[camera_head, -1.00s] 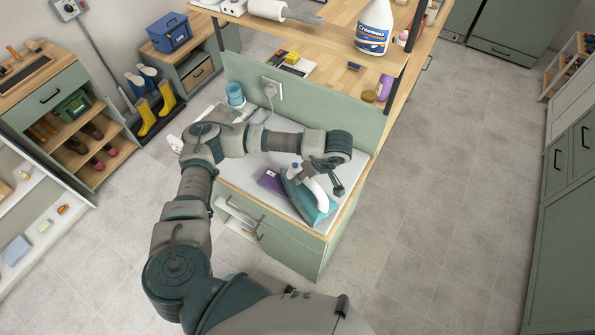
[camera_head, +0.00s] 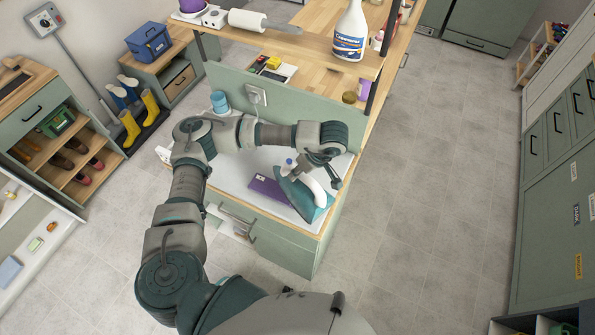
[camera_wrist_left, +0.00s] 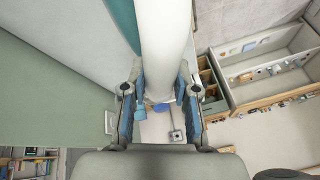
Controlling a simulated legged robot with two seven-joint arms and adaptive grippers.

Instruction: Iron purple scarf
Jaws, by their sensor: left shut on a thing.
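The purple scarf (camera_head: 266,188) lies flat as a narrow strip on the pale ironing surface (camera_head: 236,181). A teal iron (camera_head: 300,197) with a white handle is at the scarf's right end and hides part of it. I cannot tell whether its sole touches the cloth. My left gripper (camera_head: 318,174) is shut on the iron's handle. In the left wrist view my left gripper (camera_wrist_left: 160,95) has a blue-padded finger on each side of the white handle (camera_wrist_left: 163,40). The scarf does not show there. My right gripper is not in view.
A green back panel (camera_head: 285,110) with a socket (camera_head: 257,96) stands behind the ironing surface. A blue cup (camera_head: 219,102) is at its back left. A white bottle (camera_head: 350,32) stands on the shelf above. Floor to the right is clear.

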